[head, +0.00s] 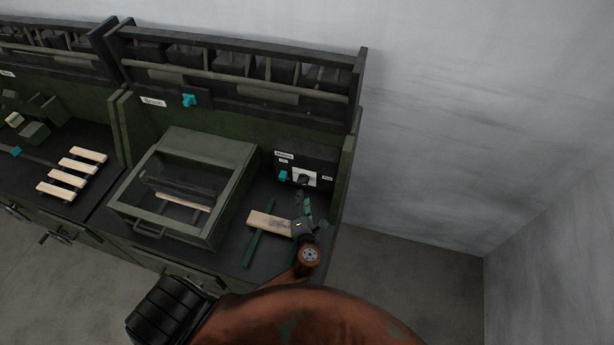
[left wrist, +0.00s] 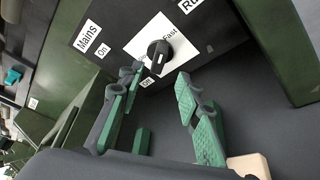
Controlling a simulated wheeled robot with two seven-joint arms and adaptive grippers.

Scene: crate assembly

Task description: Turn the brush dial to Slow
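The brush dial is a black knob (left wrist: 158,55) on a white plate on the front of a dark control box (head: 318,160). In the left wrist view the plate reads "Fast" at its upper right; another small label, seemingly "Off", shows below. The dial's exact setting is hard to tell. In the head view the white plate (head: 306,178) is partly covered. My left gripper (head: 305,198) is in front of the box. Its green-padded fingers (left wrist: 158,76) are apart, one to each side below the knob, with nothing between them. My right gripper is not in view.
A "Mains" label and a cyan switch (head: 284,175) are left of the dial. A wooden block (head: 268,223) and a green strip (head: 260,234) lie below my gripper. A glass-topped box (head: 178,195) stands left. A wall post (left wrist: 282,45) is close right.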

